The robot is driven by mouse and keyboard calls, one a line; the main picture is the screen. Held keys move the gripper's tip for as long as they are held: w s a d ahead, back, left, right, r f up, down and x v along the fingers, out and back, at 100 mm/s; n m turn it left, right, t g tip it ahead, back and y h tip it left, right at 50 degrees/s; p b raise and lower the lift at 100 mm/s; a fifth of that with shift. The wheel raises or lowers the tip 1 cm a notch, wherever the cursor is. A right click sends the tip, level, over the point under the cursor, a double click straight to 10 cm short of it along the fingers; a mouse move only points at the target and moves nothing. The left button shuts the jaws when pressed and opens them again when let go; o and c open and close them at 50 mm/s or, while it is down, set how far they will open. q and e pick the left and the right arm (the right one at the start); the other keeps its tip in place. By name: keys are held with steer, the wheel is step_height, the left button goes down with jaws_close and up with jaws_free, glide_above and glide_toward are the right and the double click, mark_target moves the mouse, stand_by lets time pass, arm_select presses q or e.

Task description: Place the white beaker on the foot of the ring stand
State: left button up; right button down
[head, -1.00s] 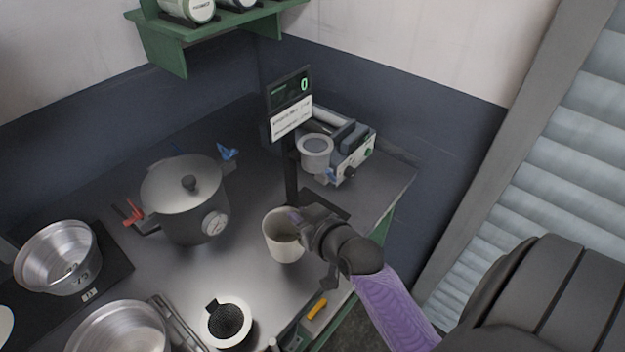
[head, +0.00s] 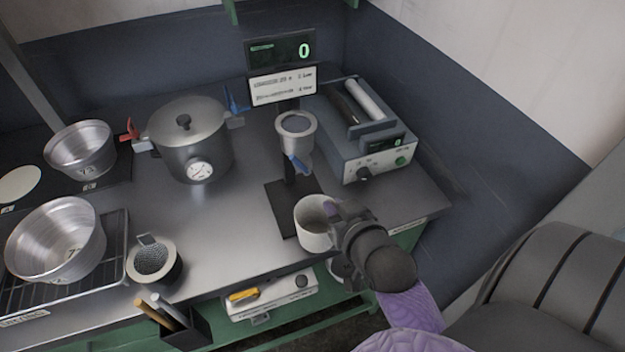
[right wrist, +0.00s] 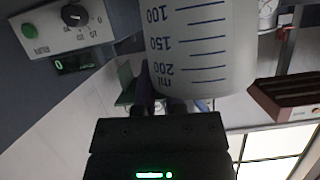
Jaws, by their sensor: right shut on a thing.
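The white beaker (head: 311,230) is upright at the front right of the ring stand's dark foot (head: 281,212) and overlaps it in the head view. I cannot tell whether it touches the foot. My right gripper (head: 335,213) is shut on the beaker's right side. In the right wrist view the beaker (right wrist: 205,45) shows blue volume marks, with the gripper (right wrist: 168,105) against it. The ring stand's post (head: 290,175) rises behind, with a grey cup-like funnel (head: 297,146) held above the foot. My left gripper is not in view.
A grey instrument (head: 365,150) stands right of the stand, and a display (head: 280,52) behind it. A lidded pot (head: 190,145) is at the left. Bare steel counter (head: 225,225) lies left of the foot.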

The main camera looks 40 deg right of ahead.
steer(key=w, duration=0.3)
steer(key=w+d, duration=0.1)
steer(key=w, duration=0.2)
steer(key=w+d+b, duration=0.1)
steer(key=w, duration=0.2)
steer(key=shift+w+d+f+b, duration=0.1)
steer(key=shift+w+f+b, duration=0.25)
steer(key=shift+f, duration=0.5)
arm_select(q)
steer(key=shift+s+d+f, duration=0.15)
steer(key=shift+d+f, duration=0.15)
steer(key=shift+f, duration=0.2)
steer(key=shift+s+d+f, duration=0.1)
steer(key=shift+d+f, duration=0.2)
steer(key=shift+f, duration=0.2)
arm_select(e)
steer(key=shift+s+r, duration=0.1)
steer(key=shift+s, duration=0.05)
